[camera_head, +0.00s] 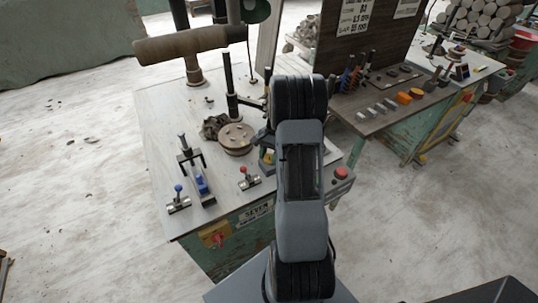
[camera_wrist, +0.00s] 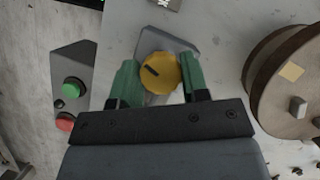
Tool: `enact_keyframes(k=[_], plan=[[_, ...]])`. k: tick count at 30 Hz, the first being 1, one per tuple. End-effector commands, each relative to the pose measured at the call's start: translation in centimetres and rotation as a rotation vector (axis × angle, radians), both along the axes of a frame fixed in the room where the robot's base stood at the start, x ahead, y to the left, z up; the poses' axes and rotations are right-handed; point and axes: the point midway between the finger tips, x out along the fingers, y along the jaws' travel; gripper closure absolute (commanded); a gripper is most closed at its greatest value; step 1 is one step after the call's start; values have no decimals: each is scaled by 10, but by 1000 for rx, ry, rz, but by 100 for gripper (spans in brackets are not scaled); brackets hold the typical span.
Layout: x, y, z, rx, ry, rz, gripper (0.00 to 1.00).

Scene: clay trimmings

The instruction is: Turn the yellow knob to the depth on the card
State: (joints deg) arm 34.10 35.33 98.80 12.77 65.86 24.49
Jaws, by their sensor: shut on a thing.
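The yellow knob (camera_wrist: 159,73) sits on a grey base plate (camera_wrist: 180,42) on the pale worktop, with a dark pointer mark at its upper left. The two green fingers of my gripper (camera_wrist: 161,82) stand on either side of the knob and are shut on it. In the head view the knob (camera_head: 268,156) shows only as a small yellow patch beside my arm, which hides most of the gripper. A white paper with printed lines (camera_head: 361,15) is on the dark board at the back; I cannot read it surely, nor tell if it is the card.
A round wooden wheel (camera_head: 236,138) with a yellowish square patch stands close to the right of the knob in the wrist view. Left there is a panel with a green button (camera_wrist: 74,88) and a red button (camera_wrist: 65,122). Small lever clamps (camera_head: 179,200) stand at the bench's front left.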

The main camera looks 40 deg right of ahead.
Motion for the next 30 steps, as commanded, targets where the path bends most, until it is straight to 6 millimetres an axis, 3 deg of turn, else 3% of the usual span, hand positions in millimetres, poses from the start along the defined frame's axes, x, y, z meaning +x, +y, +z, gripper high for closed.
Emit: enact_keyframes(k=[15, 30], plan=[[1, 0, 1, -1, -1, 427, 82], [1, 0, 1, -2, -2, 596, 82]])
